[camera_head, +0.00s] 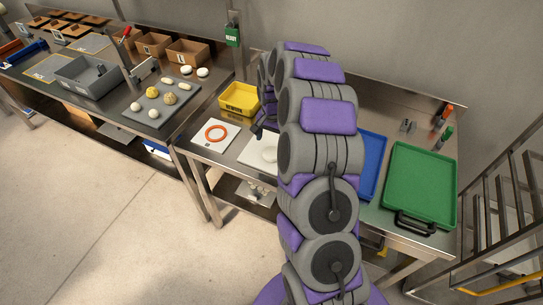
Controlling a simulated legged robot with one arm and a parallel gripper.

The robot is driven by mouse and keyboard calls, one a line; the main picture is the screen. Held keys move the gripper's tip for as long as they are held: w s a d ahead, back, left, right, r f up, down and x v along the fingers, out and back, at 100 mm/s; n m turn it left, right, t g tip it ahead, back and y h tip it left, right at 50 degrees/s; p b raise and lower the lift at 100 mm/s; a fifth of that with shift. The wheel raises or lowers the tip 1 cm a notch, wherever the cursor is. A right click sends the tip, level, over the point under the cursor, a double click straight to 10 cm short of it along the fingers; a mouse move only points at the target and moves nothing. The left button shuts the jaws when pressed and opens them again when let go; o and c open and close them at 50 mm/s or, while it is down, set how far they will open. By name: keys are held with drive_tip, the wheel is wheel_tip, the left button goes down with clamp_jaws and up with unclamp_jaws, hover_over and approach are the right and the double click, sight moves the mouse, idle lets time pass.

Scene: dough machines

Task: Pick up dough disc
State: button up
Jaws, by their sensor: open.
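A pale, round dough piece (268,154), which looks like the dough disc, lies on a white board (253,148) near the front of the steel table. My arm hides its right side. My gripper (263,130) is dark and points down, just above and behind the disc, beside the yellow bin. It is open, and I see nothing between its fingers. My arm covers part of it, so its exact gap to the disc is hard to tell.
A white board with an orange ring (216,132) and a yellow bin (239,99) stand left of the disc. A blue tray (371,165) and a green tray (422,185) lie to the right. A dark tray of dough pieces (161,102) is on the left counter.

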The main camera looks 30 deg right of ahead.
sight(272, 152)
drive_tip(key=shift+w+a+f+b, duration=0.1)
drive_tip(key=shift+f+b, duration=0.35)
drive_tip(key=shift+f, duration=1.15)
drive_tip(key=shift+w+f+b, duration=0.1)
drive_tip(key=shift+f+b, duration=0.35)
drive_tip(key=shift+f, duration=1.1)
drive_tip(key=shift+c, duration=0.2)
drive_tip(key=c, duration=1.1)
drive_tip(key=shift+r, duration=0.15)
